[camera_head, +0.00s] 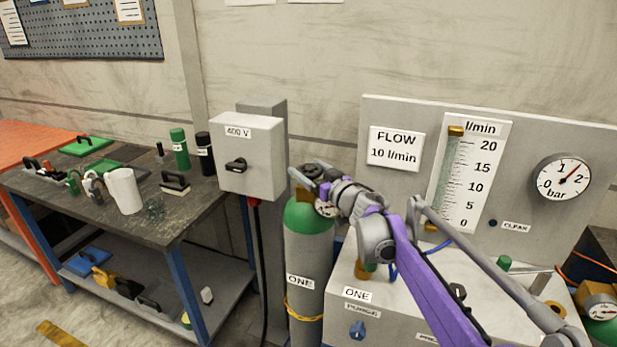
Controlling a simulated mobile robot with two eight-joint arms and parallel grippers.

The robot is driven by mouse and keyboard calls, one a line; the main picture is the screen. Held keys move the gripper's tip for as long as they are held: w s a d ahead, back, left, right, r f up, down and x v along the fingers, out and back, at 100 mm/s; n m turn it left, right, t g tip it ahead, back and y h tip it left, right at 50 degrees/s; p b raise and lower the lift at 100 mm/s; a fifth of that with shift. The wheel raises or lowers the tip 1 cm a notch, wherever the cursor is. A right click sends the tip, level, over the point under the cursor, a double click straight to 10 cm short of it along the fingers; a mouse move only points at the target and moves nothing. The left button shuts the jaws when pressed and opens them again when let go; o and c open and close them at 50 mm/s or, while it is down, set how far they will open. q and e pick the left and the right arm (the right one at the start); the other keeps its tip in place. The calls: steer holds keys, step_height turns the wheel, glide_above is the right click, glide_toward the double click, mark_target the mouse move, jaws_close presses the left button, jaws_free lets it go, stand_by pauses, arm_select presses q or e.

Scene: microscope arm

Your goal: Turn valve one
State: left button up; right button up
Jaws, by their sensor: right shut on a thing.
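The gas cylinder (308,249) with a green shoulder and a label ONE stands upright left of the flow panel. Its brass valve (303,196) is on top, mostly hidden by my right gripper (312,172). That gripper reaches in from the lower right and is shut at the valve's top; the handwheel between its fingers is hard to make out. The sign (395,148) reads FLOW 10 l/min. The bar gauge (562,177) needle points between 1 and 2. My left gripper is not in view.
A grey 400 V switch box (247,155) stands close left of the cylinder. A workbench (60,209) with bottles, a white cup (124,190) and tools is further left. A light cabinet (400,318) with a blue knob is close right of the cylinder.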

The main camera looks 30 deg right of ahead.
steer(key=shift+n+g+y+p, duration=0.3)
steer(key=shift+n+g+y, duration=0.2)
steer(key=shift+n+y, duration=1.25)
steer(key=shift+f+m+y, duration=0.1)
steer(key=shift+m+y, duration=0.15)
steer(key=shift+y, duration=0.1)
steer(key=o, duration=1.1)
steer(key=v, duration=1.1)
steer(key=shift+w, duration=0.1)
